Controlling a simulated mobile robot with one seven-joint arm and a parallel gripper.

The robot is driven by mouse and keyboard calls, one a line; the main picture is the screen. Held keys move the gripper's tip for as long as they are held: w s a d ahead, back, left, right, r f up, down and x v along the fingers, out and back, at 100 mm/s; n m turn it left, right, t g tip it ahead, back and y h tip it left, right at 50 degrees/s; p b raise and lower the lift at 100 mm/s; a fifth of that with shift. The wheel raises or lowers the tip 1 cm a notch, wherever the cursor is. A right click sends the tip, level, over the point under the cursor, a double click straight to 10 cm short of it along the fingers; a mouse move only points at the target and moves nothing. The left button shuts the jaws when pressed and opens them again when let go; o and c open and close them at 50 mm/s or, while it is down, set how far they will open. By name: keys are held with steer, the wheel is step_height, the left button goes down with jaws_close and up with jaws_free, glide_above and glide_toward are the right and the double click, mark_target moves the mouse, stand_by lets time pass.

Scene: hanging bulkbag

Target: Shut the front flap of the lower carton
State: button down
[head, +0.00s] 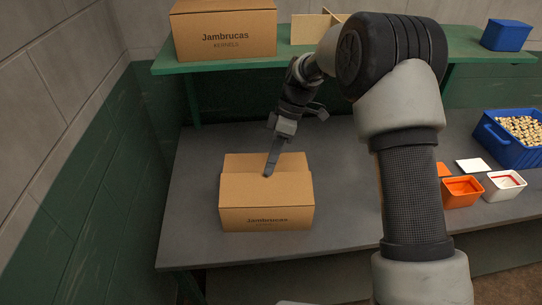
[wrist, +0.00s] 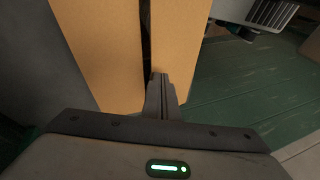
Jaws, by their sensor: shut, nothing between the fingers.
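The lower carton (head: 266,218), brown and printed "Jambrucas", sits on the grey lower bench. Its front flap (head: 290,188) spans the front part of the top, and another flap (head: 245,162) shows behind it. I cannot tell exactly how far the front flap is tilted. My gripper (head: 268,172) is shut and empty, pointing down at the line between the two flaps. In the wrist view, the closed fingers (wrist: 160,95) are at a narrow dark gap between two cardboard panels (wrist: 105,45), close to the right one. Contact is unclear.
Another "Jambrucas" carton (head: 223,30) stands on the green upper shelf (head: 300,55), with a blue bin (head: 507,35) at its right. On the bench at right are a blue crate (head: 492,138) of small pieces, an orange tub (head: 462,192) and a white tub (head: 503,186). Bench left of the carton is clear.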

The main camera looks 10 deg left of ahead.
steer(key=shift+w+a+f+b, duration=0.1)
steer(key=shift+w+f+b, duration=0.2)
steer(key=shift+f, duration=0.15)
steer(key=shift+w+f+b, duration=0.15)
steer(key=shift+f+b, duration=0.1)
steer(key=shift+f, duration=0.2)
steer(key=shift+s, duration=0.15)
